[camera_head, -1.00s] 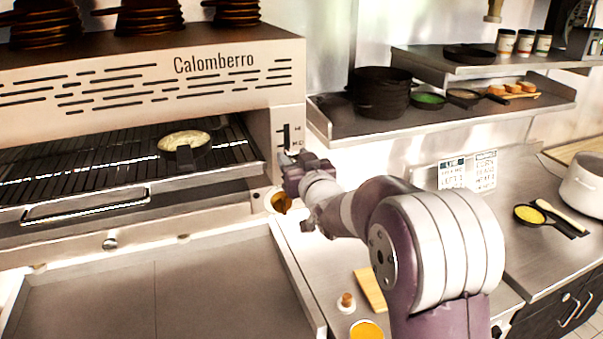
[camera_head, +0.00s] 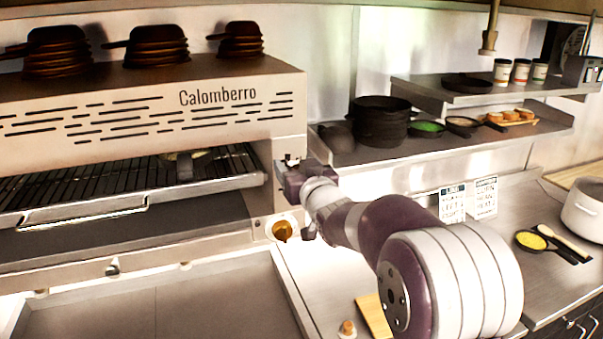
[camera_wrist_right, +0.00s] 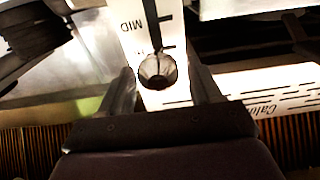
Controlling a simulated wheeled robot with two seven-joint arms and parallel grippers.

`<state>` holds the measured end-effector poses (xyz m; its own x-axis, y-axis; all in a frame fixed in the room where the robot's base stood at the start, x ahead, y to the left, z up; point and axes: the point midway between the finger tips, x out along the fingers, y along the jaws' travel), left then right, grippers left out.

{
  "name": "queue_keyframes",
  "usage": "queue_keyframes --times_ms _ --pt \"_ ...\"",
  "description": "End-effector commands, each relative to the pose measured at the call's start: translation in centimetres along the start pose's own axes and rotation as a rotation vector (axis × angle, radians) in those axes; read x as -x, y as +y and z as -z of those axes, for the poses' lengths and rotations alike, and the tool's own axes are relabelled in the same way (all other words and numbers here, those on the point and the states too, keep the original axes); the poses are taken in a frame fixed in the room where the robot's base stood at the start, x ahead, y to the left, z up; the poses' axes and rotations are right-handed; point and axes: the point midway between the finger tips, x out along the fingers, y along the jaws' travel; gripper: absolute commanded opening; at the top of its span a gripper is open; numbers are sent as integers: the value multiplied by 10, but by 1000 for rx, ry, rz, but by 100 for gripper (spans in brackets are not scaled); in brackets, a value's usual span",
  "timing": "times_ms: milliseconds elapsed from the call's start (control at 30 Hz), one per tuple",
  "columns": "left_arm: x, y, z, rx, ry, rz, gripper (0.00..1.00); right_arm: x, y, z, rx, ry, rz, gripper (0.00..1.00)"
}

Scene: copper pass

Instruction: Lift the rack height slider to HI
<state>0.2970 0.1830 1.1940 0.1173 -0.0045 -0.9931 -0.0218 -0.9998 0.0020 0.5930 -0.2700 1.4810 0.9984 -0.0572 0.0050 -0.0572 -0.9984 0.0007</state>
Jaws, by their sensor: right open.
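The rack height slider's round metal knob (camera_wrist_right: 157,70) shows in the right wrist view on a white scale plate (camera_wrist_right: 150,30) with a dark slot and a MID label. The knob sits a little past MID along the slot; no HI mark is readable. My right gripper (camera_wrist_right: 162,85) is open, with one finger on each side of the knob; I cannot tell whether either touches. In the head view my right gripper (camera_head: 290,165) is at the broiler's right front post and hides most of the scale. The wire rack (camera_head: 90,183) is high under the hood. My left gripper is out of view.
The Calomberro broiler hood (camera_head: 150,110) overhangs the rack. A pan (camera_head: 184,165) on the rack is partly hidden by the hood. A wall shelf (camera_head: 370,153) with pots stands close to the right.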

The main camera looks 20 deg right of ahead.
Motion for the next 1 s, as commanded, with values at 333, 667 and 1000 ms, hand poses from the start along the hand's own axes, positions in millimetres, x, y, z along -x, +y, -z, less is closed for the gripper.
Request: queue_keyframes --times_ms 333,667,1000 --pt "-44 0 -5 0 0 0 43 78 0 -6 1 6 -3 64" --pt "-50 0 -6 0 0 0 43 122 0 0 0 3 -2 64" --pt "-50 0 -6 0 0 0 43 122 0 1 0 3 -1 64"
